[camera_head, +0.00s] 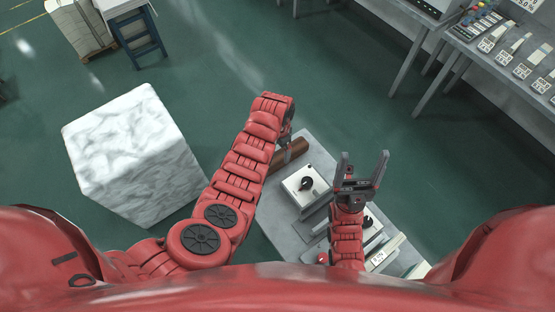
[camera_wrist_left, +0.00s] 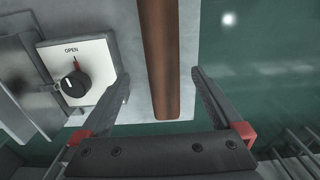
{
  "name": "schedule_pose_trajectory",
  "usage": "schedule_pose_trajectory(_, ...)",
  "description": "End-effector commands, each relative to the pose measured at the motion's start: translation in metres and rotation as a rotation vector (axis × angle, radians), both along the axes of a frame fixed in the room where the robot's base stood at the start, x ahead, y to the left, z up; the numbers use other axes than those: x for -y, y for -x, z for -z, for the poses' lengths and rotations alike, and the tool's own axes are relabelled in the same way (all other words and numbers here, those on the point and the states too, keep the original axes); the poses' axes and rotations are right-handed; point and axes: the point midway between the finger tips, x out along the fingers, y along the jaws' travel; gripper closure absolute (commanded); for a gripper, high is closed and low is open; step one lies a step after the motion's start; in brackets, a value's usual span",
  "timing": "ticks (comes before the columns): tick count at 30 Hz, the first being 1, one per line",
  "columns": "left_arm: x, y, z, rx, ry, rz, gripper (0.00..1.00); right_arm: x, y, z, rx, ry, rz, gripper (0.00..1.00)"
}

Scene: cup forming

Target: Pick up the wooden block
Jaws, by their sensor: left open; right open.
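The wooden block (camera_head: 291,152) is a long brown bar lying on the grey table near its far left edge. In the left wrist view the block (camera_wrist_left: 160,62) runs up the picture, with its near end between the open fingers. My left gripper (camera_wrist_left: 160,92) is open above it, one finger to each side, with a gap on both sides. In the head view my left gripper (camera_head: 284,142) is largely hidden behind my left wrist. My right gripper (camera_head: 362,160) is open and empty over the table's right side.
On the grey table (camera_head: 277,208) a white panel with a black knob (camera_head: 307,184) sits near the block; the left wrist view shows it marked OPEN (camera_wrist_left: 72,80). A white wrapped cube (camera_head: 135,150) stands at left. A control bench (camera_head: 490,50) stands far right. Green floor lies between.

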Motion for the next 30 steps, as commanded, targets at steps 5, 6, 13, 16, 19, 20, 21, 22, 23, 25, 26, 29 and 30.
schedule_pose_trajectory(5,-0.001,0.001,0.027,-0.001,-0.001,0.000,0.00,0.000,0.000,0.017,-0.001,0.000,0.000,0.23)
schedule_pose_trajectory(6,0.000,0.000,0.029,0.000,0.000,0.000,0.00,0.000,0.000,0.018,-0.001,0.000,0.000,0.23)
schedule_pose_trajectory(13,-0.001,0.000,0.044,-0.002,0.000,0.001,0.00,0.000,0.000,0.031,0.000,0.000,0.000,0.23)
schedule_pose_trajectory(16,-0.002,-0.002,0.061,0.000,0.002,0.000,0.00,0.000,0.000,0.046,0.000,0.000,0.000,0.23)
schedule_pose_trajectory(19,-0.004,-0.002,0.077,0.000,0.001,0.000,0.00,0.000,0.000,0.060,0.000,0.000,0.000,0.23)
schedule_pose_trajectory(20,-0.004,-0.002,0.080,-0.001,0.000,-0.001,0.00,0.000,0.000,0.063,0.000,0.000,0.000,0.23)
schedule_pose_trajectory(21,-0.004,-0.001,0.083,-0.002,0.000,-0.001,0.00,0.000,0.000,0.065,0.000,0.000,0.000,0.23)
schedule_pose_trajectory(22,-0.005,-0.001,0.084,-0.002,0.000,-0.001,0.00,0.000,0.000,0.066,0.000,0.000,0.000,0.23)
schedule_pose_trajectory(23,-0.005,-0.001,0.084,-0.002,0.000,-0.001,0.00,0.000,0.000,0.066,0.000,0.000,0.000,0.23)
schedule_pose_trajectory(25,-0.005,-0.002,0.082,-0.001,0.001,-0.001,0.00,0.000,0.000,0.064,0.000,0.000,0.000,0.23)
schedule_pose_trajectory(26,-0.005,-0.002,0.081,-0.001,0.001,-0.001,0.00,0.000,0.000,0.063,0.000,0.000,0.000,0.23)
schedule_pose_trajectory(29,-0.004,-0.002,0.080,0.000,0.001,0.000,0.02,0.000,0.000,0.063,0.000,0.000,0.000,0.23)
schedule_pose_trajectory(30,-0.004,-0.002,0.080,0.000,0.001,0.000,0.09,0.000,0.000,0.063,0.000,0.000,0.000,0.23)
